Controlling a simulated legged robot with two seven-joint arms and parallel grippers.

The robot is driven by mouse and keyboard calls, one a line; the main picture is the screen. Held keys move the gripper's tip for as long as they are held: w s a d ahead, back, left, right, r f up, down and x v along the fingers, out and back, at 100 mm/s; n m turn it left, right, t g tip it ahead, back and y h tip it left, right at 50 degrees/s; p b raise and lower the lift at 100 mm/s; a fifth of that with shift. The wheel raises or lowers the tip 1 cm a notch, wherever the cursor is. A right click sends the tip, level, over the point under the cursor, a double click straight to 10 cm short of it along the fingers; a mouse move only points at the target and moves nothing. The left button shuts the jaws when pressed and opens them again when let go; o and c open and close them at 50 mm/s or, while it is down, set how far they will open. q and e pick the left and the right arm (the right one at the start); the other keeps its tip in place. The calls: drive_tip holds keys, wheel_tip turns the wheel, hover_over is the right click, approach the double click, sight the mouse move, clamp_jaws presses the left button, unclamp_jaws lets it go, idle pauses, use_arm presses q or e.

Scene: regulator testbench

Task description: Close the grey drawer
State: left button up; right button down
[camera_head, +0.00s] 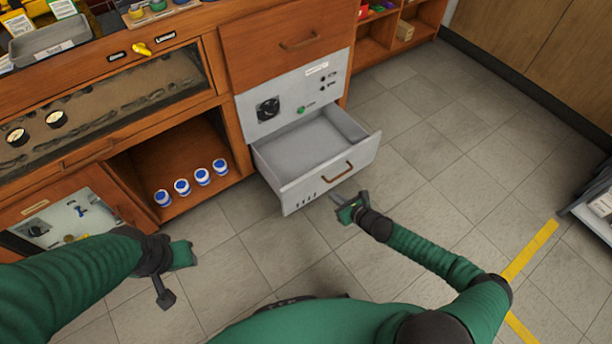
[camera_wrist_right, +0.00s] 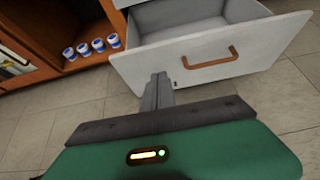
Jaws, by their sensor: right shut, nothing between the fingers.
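The grey drawer (camera_head: 300,146) is pulled out of the cabinet and looks empty. Its front panel carries a brown handle (camera_head: 338,172). In the right wrist view the drawer front (camera_wrist_right: 215,62) and handle (camera_wrist_right: 211,58) lie just beyond my fingers. My right gripper (camera_head: 338,198) is shut and empty, in front of the drawer's front panel and just below the handle. I cannot tell whether its fingertips (camera_wrist_right: 158,78) touch the panel. My left gripper (camera_head: 190,253) is at the lower left, away from the drawer; its fingers are not clear.
Several blue-and-white jars (camera_head: 182,187) stand in the open compartment left of the drawer. A closed wooden drawer (camera_head: 290,38) and a grey panel with a fan (camera_head: 268,108) are above it. A yellow floor line (camera_head: 530,250) lies at right. The tiled floor before the drawer is free.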

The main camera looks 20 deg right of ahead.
sight(309, 178)
drive_tip(key=b+x, duration=0.2)
drive_tip(key=x, duration=0.2)
drive_tip(key=b+x, duration=0.2)
drive_tip(key=x, duration=0.1)
drive_tip(key=b+x, duration=0.2)
drive_tip(key=x, duration=0.2)
drive_tip(key=shift+w+a+r, duration=0.1)
drive_tip(key=shift+w+a, duration=0.25)
drive_tip(key=shift+w, duration=0.05)
drive_tip(key=shift+w+r, duration=0.15)
drive_tip(key=shift+w, duration=0.5)
drive_tip(key=shift+a+r, duration=0.1)
drive_tip(key=shift+a, duration=0.05)
